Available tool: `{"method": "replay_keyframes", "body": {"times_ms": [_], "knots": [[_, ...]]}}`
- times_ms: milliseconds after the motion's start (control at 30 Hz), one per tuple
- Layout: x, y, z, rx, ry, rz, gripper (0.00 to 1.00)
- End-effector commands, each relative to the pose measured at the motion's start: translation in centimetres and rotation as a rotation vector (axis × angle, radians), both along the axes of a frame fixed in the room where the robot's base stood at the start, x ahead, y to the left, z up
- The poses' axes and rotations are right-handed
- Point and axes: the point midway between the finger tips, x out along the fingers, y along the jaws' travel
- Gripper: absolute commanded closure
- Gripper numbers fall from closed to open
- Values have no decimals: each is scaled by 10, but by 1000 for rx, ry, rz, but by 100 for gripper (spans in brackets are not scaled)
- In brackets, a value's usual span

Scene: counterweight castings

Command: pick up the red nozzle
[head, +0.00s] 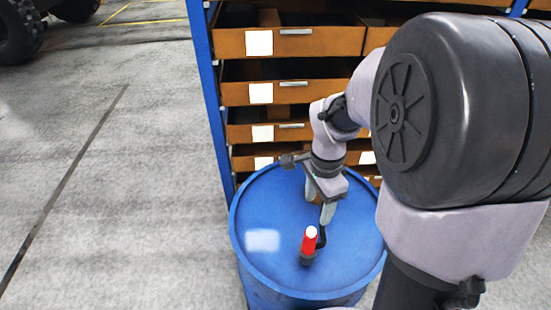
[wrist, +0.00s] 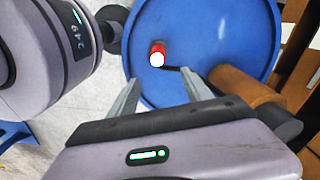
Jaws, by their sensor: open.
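The red nozzle (head: 310,243) stands on the blue drum's lid (head: 262,205), near its front in the head view. It has a pale top and a dark base. In the wrist view the red nozzle (wrist: 158,50) lies beyond the fingertips, roughly in line with the gap between them. My gripper (head: 319,208) is open and empty above the lid, behind the nozzle and a little to its right in the head view. In the wrist view my gripper (wrist: 160,77) shows both fingers apart, with nothing between them.
A blue-framed rack of brown drawers (head: 345,42) stands behind the drum. Grey floor (head: 130,190) is clear at left.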

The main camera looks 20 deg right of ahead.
Motion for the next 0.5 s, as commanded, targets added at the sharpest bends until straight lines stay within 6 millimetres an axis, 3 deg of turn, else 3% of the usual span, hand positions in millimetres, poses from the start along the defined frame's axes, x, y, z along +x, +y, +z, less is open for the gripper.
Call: {"method": "replay_keyframes", "body": {"times_ms": [33,200,300,500], "knots": [[-2,1,-21,3,7,-1,42],[-2,2,-75,3,6,2,42],[-2,2,-97,3,4,2,42],[0,3,-122,2,3,5,42]]}}
